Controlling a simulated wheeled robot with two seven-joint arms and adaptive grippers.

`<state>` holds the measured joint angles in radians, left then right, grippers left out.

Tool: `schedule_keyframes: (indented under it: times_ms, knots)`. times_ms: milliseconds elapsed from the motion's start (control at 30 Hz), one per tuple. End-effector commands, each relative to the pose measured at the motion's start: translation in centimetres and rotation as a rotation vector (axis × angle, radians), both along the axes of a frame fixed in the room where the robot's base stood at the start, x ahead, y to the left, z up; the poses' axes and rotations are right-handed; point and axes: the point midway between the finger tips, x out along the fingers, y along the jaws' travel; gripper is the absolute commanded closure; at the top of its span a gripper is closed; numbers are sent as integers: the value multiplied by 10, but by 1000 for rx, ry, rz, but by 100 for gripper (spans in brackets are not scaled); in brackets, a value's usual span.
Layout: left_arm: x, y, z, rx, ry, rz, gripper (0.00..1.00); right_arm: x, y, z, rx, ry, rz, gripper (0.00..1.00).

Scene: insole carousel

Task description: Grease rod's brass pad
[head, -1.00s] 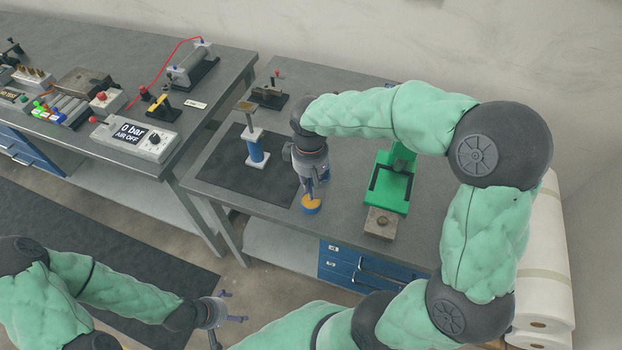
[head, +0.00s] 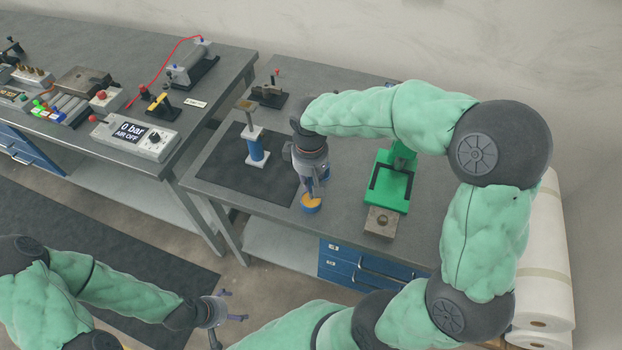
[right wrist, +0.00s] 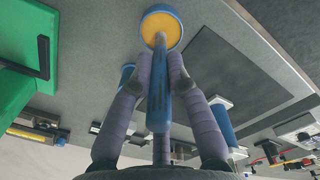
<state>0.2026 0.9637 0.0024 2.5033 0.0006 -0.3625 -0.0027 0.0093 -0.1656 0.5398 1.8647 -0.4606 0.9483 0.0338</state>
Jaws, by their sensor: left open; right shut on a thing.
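The blue-and-white cylinder (head: 256,152) stands upright on the dark mat, with its rod rising to a flat brownish brass pad (head: 247,105) on top. A small round blue tin (head: 310,208) of yellow-orange grease sits on the bench near its front edge. My right gripper (head: 315,186) points down above the tin, shut on a blue-handled tool (right wrist: 158,95). In the right wrist view the tool's end reaches over the grease (right wrist: 162,28); whether it touches is unclear. My left gripper (head: 230,308) is open and empty, low in front of the bench.
A green press (head: 392,188) with a metal block (head: 382,222) stands right of the tin. A small clamp fixture (head: 268,96) is behind the cylinder. The left bench holds an air control box (head: 135,137) and other devices. The black mat (head: 225,165) has bare room around the cylinder.

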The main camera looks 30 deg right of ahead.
Motion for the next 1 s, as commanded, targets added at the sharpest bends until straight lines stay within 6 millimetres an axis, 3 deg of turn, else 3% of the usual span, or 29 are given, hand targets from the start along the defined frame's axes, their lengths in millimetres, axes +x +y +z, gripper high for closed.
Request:
schedule_keyframes:
  times_ms: [1000]
  knots:
    - [0, 0, -4, 0, 0, 0, 13, 0, 0, -7, 0, 1, 0, 100]
